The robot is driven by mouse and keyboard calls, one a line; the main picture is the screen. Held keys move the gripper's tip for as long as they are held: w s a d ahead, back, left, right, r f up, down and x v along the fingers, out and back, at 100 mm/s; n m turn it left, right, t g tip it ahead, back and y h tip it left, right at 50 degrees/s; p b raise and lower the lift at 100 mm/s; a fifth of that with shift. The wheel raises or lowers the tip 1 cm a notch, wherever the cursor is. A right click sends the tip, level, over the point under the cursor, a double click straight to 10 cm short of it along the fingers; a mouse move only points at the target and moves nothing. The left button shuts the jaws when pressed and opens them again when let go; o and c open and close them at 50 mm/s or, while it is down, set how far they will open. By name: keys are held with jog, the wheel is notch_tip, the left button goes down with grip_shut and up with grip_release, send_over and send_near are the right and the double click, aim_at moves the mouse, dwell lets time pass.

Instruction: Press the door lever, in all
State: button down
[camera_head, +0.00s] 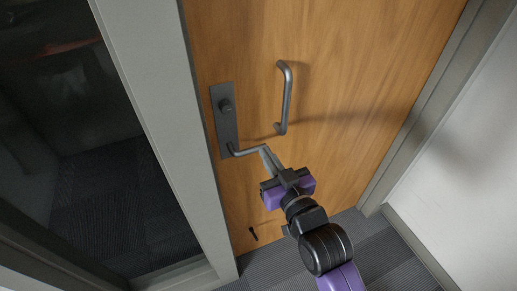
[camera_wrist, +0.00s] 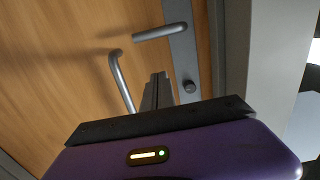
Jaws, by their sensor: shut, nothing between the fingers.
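The door lever (camera_head: 250,151) is a grey bar reaching right from the foot of a dark lock plate (camera_head: 228,135) on a wooden door (camera_head: 340,60). It looks roughly level. My gripper (camera_head: 267,157) is shut and empty, its fingertips overlapping the lever's free end in the head view. In the wrist view, the lever (camera_wrist: 160,33) is near the top, and the shut fingertips (camera_wrist: 159,76) are below it in the picture, with a visible gap. I cannot tell whether they touch.
A vertical pull handle (camera_head: 287,98) stands close to the right of the lever. A round lock knob (camera_head: 226,104) sits higher on the plate. A grey frame and dark glass panel (camera_head: 95,150) are left, a white wall (camera_head: 470,150) right. A small dark fitting (camera_head: 253,234) is low on the door.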

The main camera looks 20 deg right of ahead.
jog(key=w+f+p, duration=0.1)
jog(key=w+f, duration=0.3)
jog(key=w, duration=0.2)
jog(key=shift+d+f+m, duration=0.1)
jog(key=shift+f+m, duration=0.4)
jog(key=shift+m, duration=0.1)
dwell(0.4)
jog(key=shift+s+f+m+b, duration=0.1)
jog(key=shift+f+m+b, duration=0.75)
jog(key=shift+m, duration=0.65)
jog(key=shift+f+m+b, duration=0.65)
jog(key=shift+f+m, duration=0.25)
jog(key=shift+m, duration=0.6)
